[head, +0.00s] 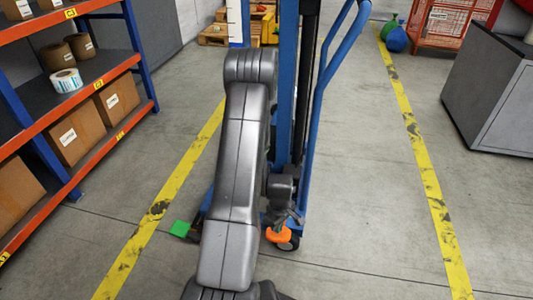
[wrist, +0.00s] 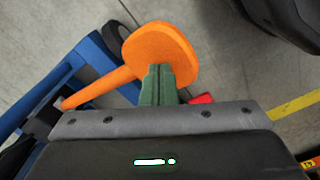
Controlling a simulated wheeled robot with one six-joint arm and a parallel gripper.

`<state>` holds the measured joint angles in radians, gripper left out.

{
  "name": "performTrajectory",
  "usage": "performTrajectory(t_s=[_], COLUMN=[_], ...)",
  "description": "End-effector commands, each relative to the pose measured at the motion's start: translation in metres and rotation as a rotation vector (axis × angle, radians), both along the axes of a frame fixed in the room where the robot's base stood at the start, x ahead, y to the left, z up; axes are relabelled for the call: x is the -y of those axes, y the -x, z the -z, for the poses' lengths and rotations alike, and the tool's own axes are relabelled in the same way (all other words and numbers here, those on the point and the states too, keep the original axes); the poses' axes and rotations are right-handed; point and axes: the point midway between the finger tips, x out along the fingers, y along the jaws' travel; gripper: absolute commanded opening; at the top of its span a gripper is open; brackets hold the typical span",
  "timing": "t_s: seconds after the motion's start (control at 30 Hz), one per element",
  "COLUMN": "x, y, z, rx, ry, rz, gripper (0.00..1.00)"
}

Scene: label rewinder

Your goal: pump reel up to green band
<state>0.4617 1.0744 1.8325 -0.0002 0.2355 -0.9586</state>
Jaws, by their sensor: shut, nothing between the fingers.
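A blue lift with an upright mast (head: 288,70) stands in front of me, partly hidden by my arm. An orange pedal (head: 277,235) sits low at its base, beside a caster wheel. In the wrist view the orange pedal (wrist: 160,52) is a rounded pad on a bar running down-left. My gripper (wrist: 158,70) has its green fingers shut and empty, overlapping the pad's lower edge in the picture; I cannot tell whether they touch. A white strip (head: 235,22) shows on the mast's left at the top. I see no reel and no green band on it.
A green block (head: 180,229) is low at the lift's left. A small red part (wrist: 201,99) shows beside my fingers. A shelf rack (head: 95,72) with boxes stands left, a grey cabinet (head: 495,100) right. Floor between the yellow lines is mostly clear.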

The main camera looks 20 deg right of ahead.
Motion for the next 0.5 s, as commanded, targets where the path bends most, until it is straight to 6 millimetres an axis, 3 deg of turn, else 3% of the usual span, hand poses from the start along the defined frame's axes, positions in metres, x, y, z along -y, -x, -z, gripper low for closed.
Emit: performTrajectory(t_s=[0.5], x=[0.001], y=[-0.004], z=[0.090], rx=[0.009], ry=[0.004], rz=[-0.001], gripper=[0.00])
